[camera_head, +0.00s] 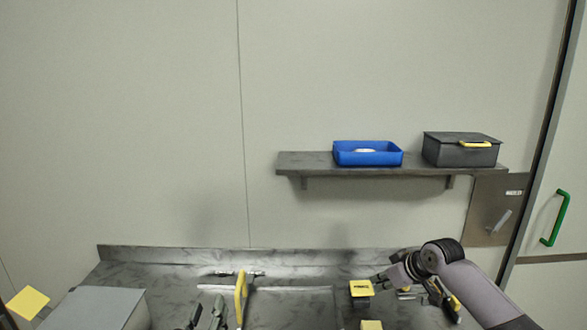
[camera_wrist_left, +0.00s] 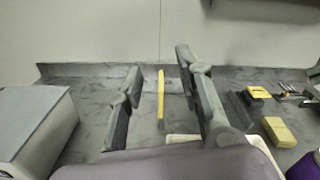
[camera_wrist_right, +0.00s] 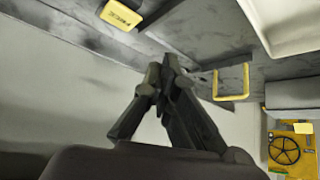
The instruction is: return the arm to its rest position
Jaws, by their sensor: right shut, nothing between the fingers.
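My right arm comes in from the lower right of the head view. Its gripper (camera_head: 380,279) is above the bench, close to a yellow-topped block (camera_head: 361,288). In the right wrist view its fingers (camera_wrist_right: 167,76) are together at the tips and hold nothing. The block (camera_wrist_right: 122,14) shows there at the top. My left gripper (camera_head: 207,313) is at the bottom of the head view, left of an upright yellow handle (camera_head: 240,296). In the left wrist view its fingers (camera_wrist_left: 160,82) are wide apart and empty. The yellow handle (camera_wrist_left: 161,92) appears between them, further off.
A grey bench (camera_head: 180,268) runs along the wall. A grey box (camera_head: 95,308) stands at left. A wall shelf (camera_head: 305,163) holds a blue tray (camera_head: 367,159) and a dark lidded box (camera_head: 460,150). A green door handle (camera_head: 556,218) is at right. A second yellow block (camera_wrist_left: 278,131) lies on the bench.

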